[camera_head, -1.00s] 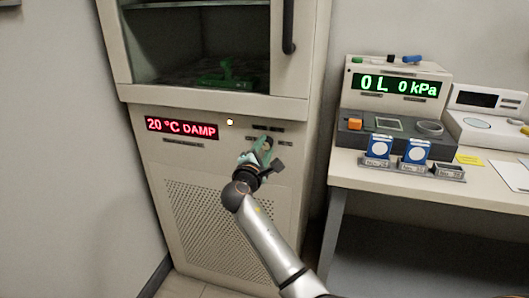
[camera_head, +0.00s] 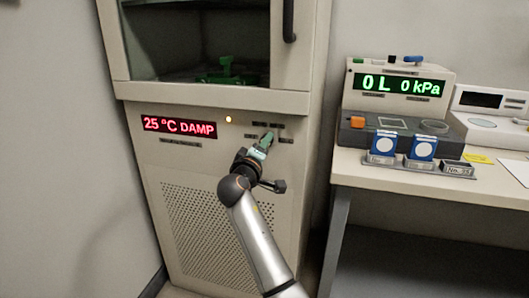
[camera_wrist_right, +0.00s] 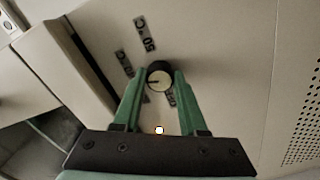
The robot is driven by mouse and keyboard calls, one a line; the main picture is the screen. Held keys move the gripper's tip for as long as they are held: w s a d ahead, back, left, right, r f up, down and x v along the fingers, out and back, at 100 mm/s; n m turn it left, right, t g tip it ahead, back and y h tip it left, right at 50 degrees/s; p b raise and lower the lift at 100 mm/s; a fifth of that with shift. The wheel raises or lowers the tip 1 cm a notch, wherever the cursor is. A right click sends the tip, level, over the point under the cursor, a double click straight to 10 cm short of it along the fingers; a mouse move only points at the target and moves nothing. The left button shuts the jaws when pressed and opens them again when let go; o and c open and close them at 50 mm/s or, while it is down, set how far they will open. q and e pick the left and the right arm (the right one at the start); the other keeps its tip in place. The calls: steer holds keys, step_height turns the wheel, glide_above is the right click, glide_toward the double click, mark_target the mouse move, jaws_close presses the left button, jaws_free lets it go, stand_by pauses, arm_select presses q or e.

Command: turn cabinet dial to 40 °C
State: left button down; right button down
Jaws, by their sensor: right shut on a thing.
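The cabinet (camera_head: 215,170) stands in front of me. Its red display (camera_head: 179,126) reads 25 °C DAMP. My right gripper (camera_head: 266,141) is at the cabinet's front panel, right of the display, and hides the dial in the head view. My left gripper is not in view.
A small lit lamp (camera_head: 229,119) is between the display and the dial. The cabinet's upper compartment has a dark handle (camera_head: 288,27) and a green object (camera_head: 226,72) inside. A table (camera_head: 430,188) at the right carries a device with a green display (camera_head: 399,85) and blue-framed items.

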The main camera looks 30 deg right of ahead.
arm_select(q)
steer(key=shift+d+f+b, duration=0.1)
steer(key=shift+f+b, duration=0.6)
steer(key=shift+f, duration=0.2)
arm_select(e)
steer(key=shift+m, duration=1.1)
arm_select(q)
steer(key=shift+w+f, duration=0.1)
arm_select(e)
steer(key=shift+c, duration=2.2)
jaws_free()
